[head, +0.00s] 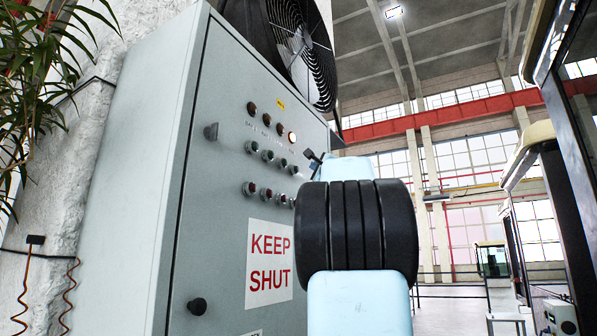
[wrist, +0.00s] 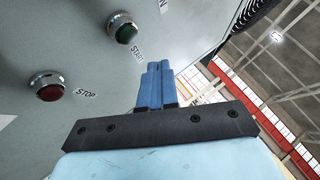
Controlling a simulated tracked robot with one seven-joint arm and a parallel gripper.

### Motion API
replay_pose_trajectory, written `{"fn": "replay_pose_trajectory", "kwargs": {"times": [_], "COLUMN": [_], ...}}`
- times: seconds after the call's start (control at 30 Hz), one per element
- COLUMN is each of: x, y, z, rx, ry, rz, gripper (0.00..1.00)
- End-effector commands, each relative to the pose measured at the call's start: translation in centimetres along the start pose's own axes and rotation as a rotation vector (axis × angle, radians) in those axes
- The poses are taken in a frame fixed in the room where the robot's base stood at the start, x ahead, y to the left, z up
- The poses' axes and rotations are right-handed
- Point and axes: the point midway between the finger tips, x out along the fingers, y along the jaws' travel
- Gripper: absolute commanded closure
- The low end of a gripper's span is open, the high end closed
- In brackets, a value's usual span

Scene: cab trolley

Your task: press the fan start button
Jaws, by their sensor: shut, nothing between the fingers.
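In the wrist view a green button (wrist: 123,28) in a metal ring sits on the grey panel, with the label START beside it. A red button (wrist: 47,86) labelled STOP is to its lower left. My gripper (wrist: 158,66) is shut and empty, its blue fingers together. In the picture the fingertips lie just below and right of the green button; they look apart from it, but the depth gap is hard to tell. In the head view my gripper (head: 313,158) is at the panel's right edge, partly hidden by my arm. Which buttons there are START and STOP is unreadable.
The grey cabinet (head: 210,230) carries rows of lamps and buttons, one lamp (head: 292,138) lit, and a KEEP SHUT sign (head: 269,263). A large black fan (head: 300,50) is above. A plant (head: 40,80) hangs at left. Open hall space lies to the right.

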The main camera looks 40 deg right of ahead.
Motion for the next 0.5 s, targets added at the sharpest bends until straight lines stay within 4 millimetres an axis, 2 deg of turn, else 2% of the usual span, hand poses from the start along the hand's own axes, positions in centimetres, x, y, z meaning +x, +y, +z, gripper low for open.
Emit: {"fn": "replay_pose_trajectory", "kwargs": {"times": [0.23,0.5], "x": [-1.3,-1.5], "y": [-0.9,-1.1], "z": [-1.0,-1.1], "rx": [-0.001,0.000], "ry": [0.001,0.000], "rz": [0.001,0.001], "gripper": [1.00,1.00]}}
